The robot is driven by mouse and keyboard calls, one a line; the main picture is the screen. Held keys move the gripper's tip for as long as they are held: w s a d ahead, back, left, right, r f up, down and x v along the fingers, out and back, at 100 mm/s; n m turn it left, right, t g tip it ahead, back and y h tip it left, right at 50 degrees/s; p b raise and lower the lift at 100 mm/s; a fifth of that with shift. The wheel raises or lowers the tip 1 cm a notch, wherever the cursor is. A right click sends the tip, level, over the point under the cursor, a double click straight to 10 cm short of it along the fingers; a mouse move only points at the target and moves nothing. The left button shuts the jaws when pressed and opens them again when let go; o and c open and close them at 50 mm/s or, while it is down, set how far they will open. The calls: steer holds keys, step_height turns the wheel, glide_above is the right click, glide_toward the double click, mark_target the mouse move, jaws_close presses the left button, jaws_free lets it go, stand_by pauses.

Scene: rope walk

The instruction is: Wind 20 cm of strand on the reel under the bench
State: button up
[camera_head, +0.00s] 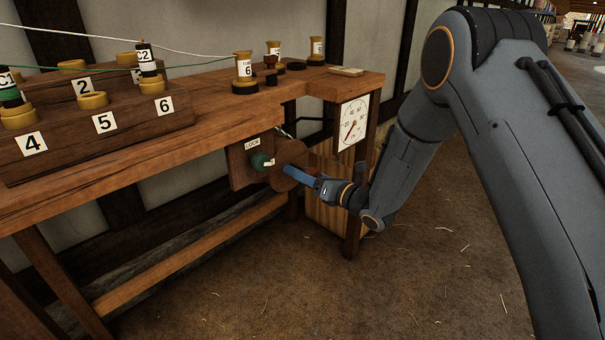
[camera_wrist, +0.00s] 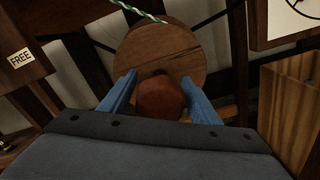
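The reel shows under the bench as a round wooden disc (camera_head: 288,178); its face fills the upper middle of the wrist view (camera_wrist: 165,45). A reddish-brown knob (camera_wrist: 160,98) stands on it. My gripper (camera_head: 290,170) has its blue fingers on both sides of this knob and looks shut on it; the knob's lower part is hidden by my gripper. A green-and-white strand (camera_wrist: 138,10) runs down to the reel's top edge.
A white dial (camera_head: 353,123) hangs at the bench's right end, its needle pointing down-left. Bobbins and a numbered stepped rack (camera_head: 110,148) stand on the bench (camera_head: 215,122). A pale wooden box (camera_head: 325,208) stands beneath, right of the reel. The floor in front is clear.

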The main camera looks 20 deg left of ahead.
steer(key=c, duration=0.8)
steer(key=shift+m, duration=0.4)
